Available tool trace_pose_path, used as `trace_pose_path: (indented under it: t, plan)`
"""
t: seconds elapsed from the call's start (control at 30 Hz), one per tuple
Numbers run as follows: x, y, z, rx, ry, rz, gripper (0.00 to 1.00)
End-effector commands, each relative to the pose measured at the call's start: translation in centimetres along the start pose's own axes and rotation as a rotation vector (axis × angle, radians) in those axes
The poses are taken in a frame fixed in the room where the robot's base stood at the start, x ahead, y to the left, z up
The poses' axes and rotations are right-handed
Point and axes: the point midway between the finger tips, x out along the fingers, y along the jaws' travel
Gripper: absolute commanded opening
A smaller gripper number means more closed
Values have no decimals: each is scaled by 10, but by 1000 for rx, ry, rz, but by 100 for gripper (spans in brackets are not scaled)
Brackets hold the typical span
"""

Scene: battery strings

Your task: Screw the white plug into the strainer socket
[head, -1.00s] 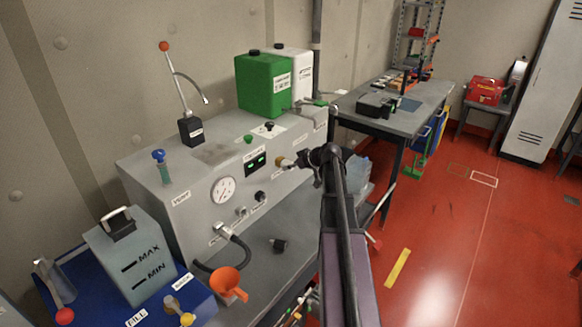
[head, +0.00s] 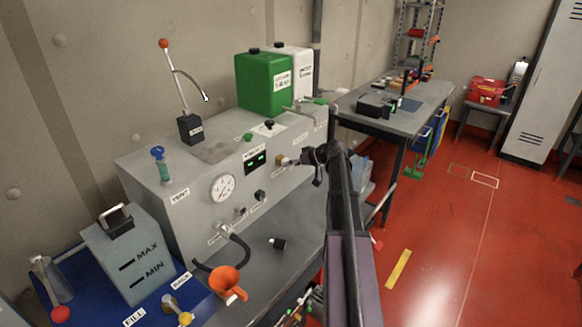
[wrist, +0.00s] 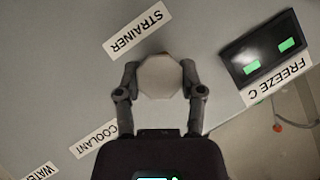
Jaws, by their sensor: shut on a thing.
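The white plug (wrist: 160,78) is a pale, many-sided cap seen end-on in the wrist view. My gripper (wrist: 160,68) is shut on it, one finger on each side. The plug is at the grey panel, beside the STRAINER label (wrist: 134,31). The strainer socket is hidden behind the plug, so I cannot tell how deep the plug sits.
The grey machine (head: 206,213) has a gauge (head: 223,188) and a lit display (head: 255,159). A green canister (head: 264,84) stands on top. Red floor is clear at right.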

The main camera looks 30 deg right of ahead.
Motion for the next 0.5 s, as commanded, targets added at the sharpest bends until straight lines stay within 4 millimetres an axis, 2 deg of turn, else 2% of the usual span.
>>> trace_pose_path:
  t: [0.37,0.4,0.5]
  plan:
    - [0,0,0,42,-1,-28,0]
    - [0,0,0,41,-1,-28,56]
    - [0,0,0,41,-1,-28,86]
